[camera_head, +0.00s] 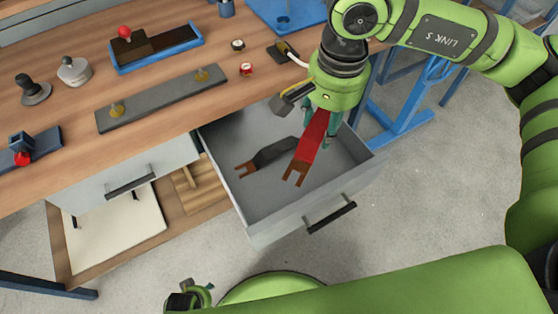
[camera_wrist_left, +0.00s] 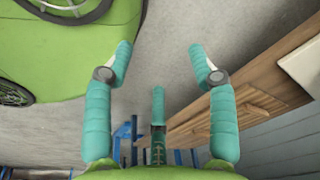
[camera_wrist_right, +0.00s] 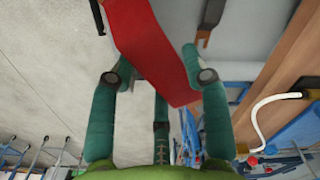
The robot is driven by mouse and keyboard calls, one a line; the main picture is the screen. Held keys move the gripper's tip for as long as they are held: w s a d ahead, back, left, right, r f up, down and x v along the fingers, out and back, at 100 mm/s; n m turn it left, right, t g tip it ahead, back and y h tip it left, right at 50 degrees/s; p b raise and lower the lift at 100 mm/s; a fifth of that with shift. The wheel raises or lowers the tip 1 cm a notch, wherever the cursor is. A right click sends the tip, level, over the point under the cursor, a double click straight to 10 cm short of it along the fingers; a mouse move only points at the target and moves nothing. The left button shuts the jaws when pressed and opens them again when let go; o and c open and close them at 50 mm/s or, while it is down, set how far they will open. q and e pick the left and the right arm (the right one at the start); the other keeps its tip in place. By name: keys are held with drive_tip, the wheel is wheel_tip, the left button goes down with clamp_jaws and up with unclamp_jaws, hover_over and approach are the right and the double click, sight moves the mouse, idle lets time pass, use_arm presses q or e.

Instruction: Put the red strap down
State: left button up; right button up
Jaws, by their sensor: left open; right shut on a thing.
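The red strap (camera_head: 309,142) has a brown forked lower end and hangs tilted from my right gripper (camera_head: 331,122) over the open grey drawer (camera_head: 350,165). In the right wrist view the red strap (camera_wrist_right: 150,45) lies between the fingers of my right gripper (camera_wrist_right: 145,60), which is shut on it. A dark grey strap (camera_head: 276,152) with a brown forked end lies on the drawer floor beside it. In the left wrist view my left gripper (camera_wrist_left: 160,55) is open and empty, away from the drawer.
The wooden bench top (camera_head: 75,140) above the drawer holds a long grey bar (camera_head: 160,99) with brass knobs, a blue tray (camera_head: 155,52) and small knobbed tools. A closed drawer (camera_head: 130,182) is at left. Blue stands (camera_head: 400,118) are on the floor at right.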

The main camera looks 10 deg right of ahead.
wheel_tip(320, 180, down, 8)
drive_tip(key=s+a+m+b, duration=0.1)
drive_tip(key=a+m+b, duration=0.1)
drive_tip(key=m+b, duration=0.5)
drive_tip(key=b, duration=0.5)
approach(304, 189)
wheel_tip(304, 189, down, 6)
drive_tip(key=shift+a+f, duration=0.1)
drive_tip(key=shift+a, duration=0.05)
drive_tip(key=shift+f, duration=0.25)
use_arm(q)
drive_tip(key=w+r+t, duration=0.1)
drive_tip(key=w+r, duration=0.2)
drive_tip(key=w, duration=0.3)
drive_tip(key=shift+w+d+r, duration=0.3)
drive_tip(key=shift+w+d, duration=0.05)
drive_tip(key=shift+d, duration=0.05)
drive_tip(key=shift+r, duration=0.2)
use_arm(e)
drive_tip(key=shift+f, duration=0.1)
drive_tip(key=o, duration=1.2)
use_arm(q)
drive_tip(key=shift+w+r, duration=0.1)
drive_tip(key=shift+r, duration=0.25)
